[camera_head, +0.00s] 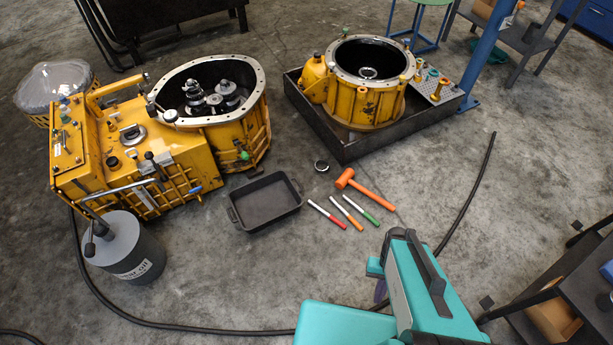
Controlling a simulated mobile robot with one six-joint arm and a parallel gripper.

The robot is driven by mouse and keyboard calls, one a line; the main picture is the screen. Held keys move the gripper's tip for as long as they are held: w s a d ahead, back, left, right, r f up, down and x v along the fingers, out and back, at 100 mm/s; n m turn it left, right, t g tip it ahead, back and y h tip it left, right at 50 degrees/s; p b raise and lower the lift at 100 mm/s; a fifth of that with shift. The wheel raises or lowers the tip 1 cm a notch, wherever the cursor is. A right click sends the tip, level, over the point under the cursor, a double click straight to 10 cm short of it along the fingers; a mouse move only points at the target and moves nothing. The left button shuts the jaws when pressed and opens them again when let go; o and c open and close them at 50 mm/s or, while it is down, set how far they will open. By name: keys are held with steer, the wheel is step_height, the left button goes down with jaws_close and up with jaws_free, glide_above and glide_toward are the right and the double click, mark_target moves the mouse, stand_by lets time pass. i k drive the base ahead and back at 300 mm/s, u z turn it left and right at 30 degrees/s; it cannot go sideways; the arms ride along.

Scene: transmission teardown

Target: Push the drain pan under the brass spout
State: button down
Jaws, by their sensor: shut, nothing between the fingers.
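The drain pan (268,227) is a shallow black rectangular tray with a small handle at each end. It sits flat on the concrete floor near the middle of the head camera view, apparently empty. It is in front and to the right of the large yellow transmission housing (82,173). A small blue-handled fitting (196,190) is low on the housing's front, left of the pan. A brass spout there is too small to make out clearly. The pan appears to stand to the right of this fitting. My teal arm fills the lower right; my gripper cannot be made out.
A grey oil can (130,255) stands left of the pan. An orange mallet (366,192), several markers (343,212) and a dark ring (321,166) lie to its right. A black hose (190,325) curves across the front floor. A second yellow housing (365,100) sits in a tray behind.

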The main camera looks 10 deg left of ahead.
mark_target(259, 203)
steer(key=i, duration=1.25)
steer(key=z, duration=0.5)
steer(key=k, duration=0.2)
steer(key=u, duration=2.95)
steer(key=i, duration=0.45)
steer(key=u, duration=0.1)
